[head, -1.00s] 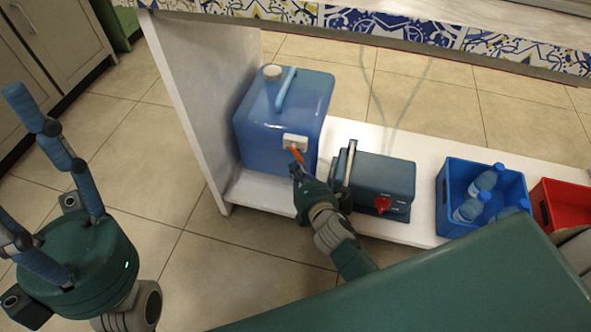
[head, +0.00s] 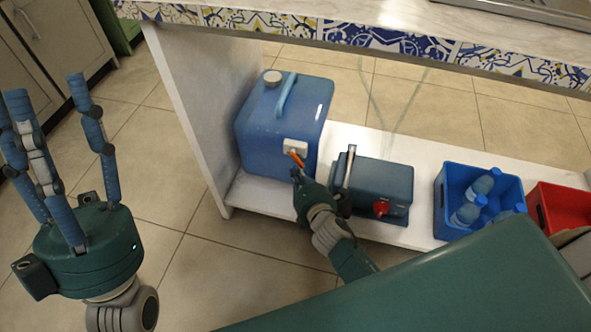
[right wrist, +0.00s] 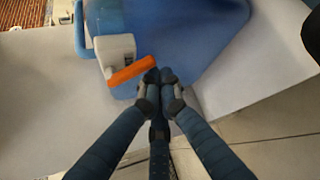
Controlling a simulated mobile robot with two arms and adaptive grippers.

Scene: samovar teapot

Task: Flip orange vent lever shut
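The orange vent lever (head: 297,158) sits on a white block (head: 295,146) at the lower front of the blue canister (head: 277,125). In the head view it slants down to the right. In the right wrist view the lever (right wrist: 132,70) lies across the block (right wrist: 116,53), slanting up to the right. My right gripper (head: 297,174) is just below the lever. In the right wrist view its fingertips (right wrist: 158,76) are together, with nothing visible between them, beside the lever's free end. I cannot tell whether they touch it. My left gripper (head: 46,88) is open and empty, fingers up.
A dark teal box with a red knob (head: 382,190) stands on the white shelf (head: 420,160), right of my right gripper. A blue crate (head: 470,225) with bottles and a red crate (head: 560,207) are farther right. A side panel (head: 205,90) stands left of the canister; the counter overhangs above.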

